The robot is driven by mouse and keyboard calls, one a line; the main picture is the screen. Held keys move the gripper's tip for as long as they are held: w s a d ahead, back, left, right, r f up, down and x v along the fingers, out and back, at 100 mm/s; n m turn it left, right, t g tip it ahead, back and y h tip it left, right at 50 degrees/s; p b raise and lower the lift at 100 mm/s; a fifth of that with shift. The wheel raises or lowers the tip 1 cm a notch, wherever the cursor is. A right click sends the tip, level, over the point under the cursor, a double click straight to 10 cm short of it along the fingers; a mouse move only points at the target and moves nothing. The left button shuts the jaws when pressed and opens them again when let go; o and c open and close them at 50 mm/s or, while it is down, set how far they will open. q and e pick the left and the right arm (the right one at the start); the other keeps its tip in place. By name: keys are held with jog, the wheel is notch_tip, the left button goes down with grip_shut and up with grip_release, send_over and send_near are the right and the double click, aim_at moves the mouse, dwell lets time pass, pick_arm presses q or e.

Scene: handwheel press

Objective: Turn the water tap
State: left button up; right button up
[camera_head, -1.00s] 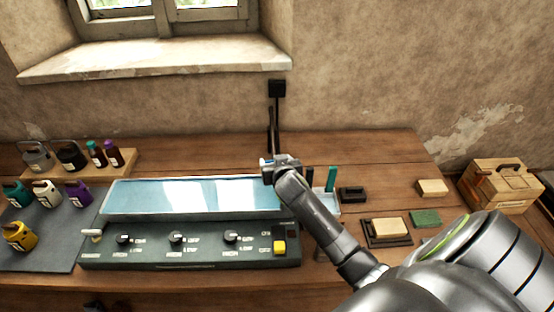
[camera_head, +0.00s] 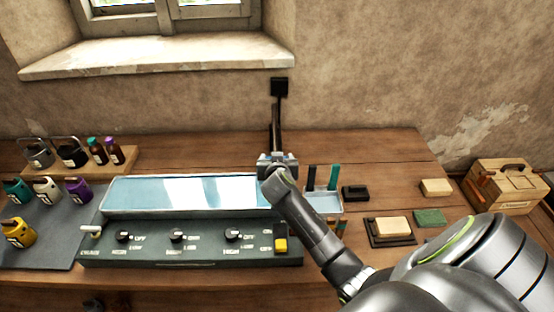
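A dark upright fixture (camera_head: 276,118), which seems to be the water tap, stands at the wall behind the tray. It runs down from a black block on the wall. Its lower end is hidden behind my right gripper (camera_head: 277,158). The gripper is at the lower part of the fixture, at the back right end of the pale blue tray (camera_head: 150,212). The hand hides most of the fingers, so I cannot tell whether they touch the fixture or are closed. My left gripper is not in view.
A dark control panel (camera_head: 200,252) with knobs and a yellow switch (camera_head: 281,244) lies in front of the tray. Bottles and small jugs (camera_head: 78,188) stand at left. Blocks (camera_head: 393,227), a green pad (camera_head: 429,217) and a wooden box (camera_head: 506,186) are at right.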

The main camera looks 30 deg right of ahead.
jog(key=o, duration=0.4)
jog(key=shift+s, duration=0.1)
jog(key=shift+s+a+r, duration=0.15)
jog(key=shift+s+a, duration=0.25)
jog(key=shift+s, duration=0.1)
jog(key=shift+b+v, duration=1.9)
jog(key=shift+v, duration=6.05)
jog(key=shift+r, duration=0.2)
